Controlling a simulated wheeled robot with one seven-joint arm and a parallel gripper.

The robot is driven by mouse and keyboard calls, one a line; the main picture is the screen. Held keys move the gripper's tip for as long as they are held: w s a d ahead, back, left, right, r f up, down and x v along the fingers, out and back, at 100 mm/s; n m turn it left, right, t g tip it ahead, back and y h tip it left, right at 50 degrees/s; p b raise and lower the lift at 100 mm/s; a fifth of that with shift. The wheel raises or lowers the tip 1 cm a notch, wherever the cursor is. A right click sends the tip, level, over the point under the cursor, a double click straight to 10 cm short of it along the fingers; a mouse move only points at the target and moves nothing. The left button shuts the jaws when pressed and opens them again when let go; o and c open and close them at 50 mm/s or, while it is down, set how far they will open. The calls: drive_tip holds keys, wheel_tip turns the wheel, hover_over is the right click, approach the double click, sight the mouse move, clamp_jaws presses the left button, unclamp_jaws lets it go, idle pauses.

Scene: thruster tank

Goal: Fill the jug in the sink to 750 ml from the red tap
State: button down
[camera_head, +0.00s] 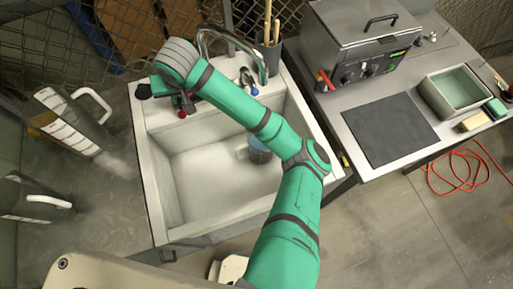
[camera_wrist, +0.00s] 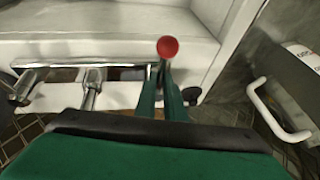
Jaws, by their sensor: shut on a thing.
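The sink (camera_head: 200,185) is white and deep. A small jug (camera_head: 259,153) stands in it, partly hidden by my arm; it looks bluish inside, but I cannot read its level. A curved chrome spout (camera_head: 235,38) arches over the sink from the back edge. The red tap (camera_head: 181,114) is at the sink's back left, and its round red knob shows in the wrist view (camera_wrist: 168,47). My gripper (camera_wrist: 163,85) is shut on the red tap, its green fingers just below the knob in that view. In the head view my wrist hides most of the grip.
A blue tap (camera_head: 254,91) is right of the red one. The right bench holds a metal bath (camera_head: 362,45), a dark mat (camera_head: 388,128) and a tray (camera_head: 425,95). A red cable (camera_head: 460,170) lies on the floor.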

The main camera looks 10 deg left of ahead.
drive_tip(key=shift+s+d+f, duration=0.1)
drive_tip(key=shift+s+f, duration=0.05)
drive_tip(key=shift+s+a, duration=0.25)
drive_tip(key=shift+a, duration=0.2)
drive_tip(key=shift+s+a, duration=0.2)
drive_tip(key=shift+a, duration=0.5)
drive_tip(key=shift+w, duration=0.1)
idle(0.5)
drive_tip(key=shift+w+d+r, duration=0.1)
drive_tip(key=shift+w+d, duration=0.15)
drive_tip(key=shift+d, duration=0.25)
drive_tip(key=shift+w+d+r, duration=0.1)
drive_tip(key=shift+w+d, duration=0.15)
drive_tip(key=shift+d, duration=0.25)
drive_tip(key=shift+w+d+f, duration=0.1)
drive_tip(key=shift+w+d, duration=0.1)
drive_tip(key=shift+d, duration=0.1)
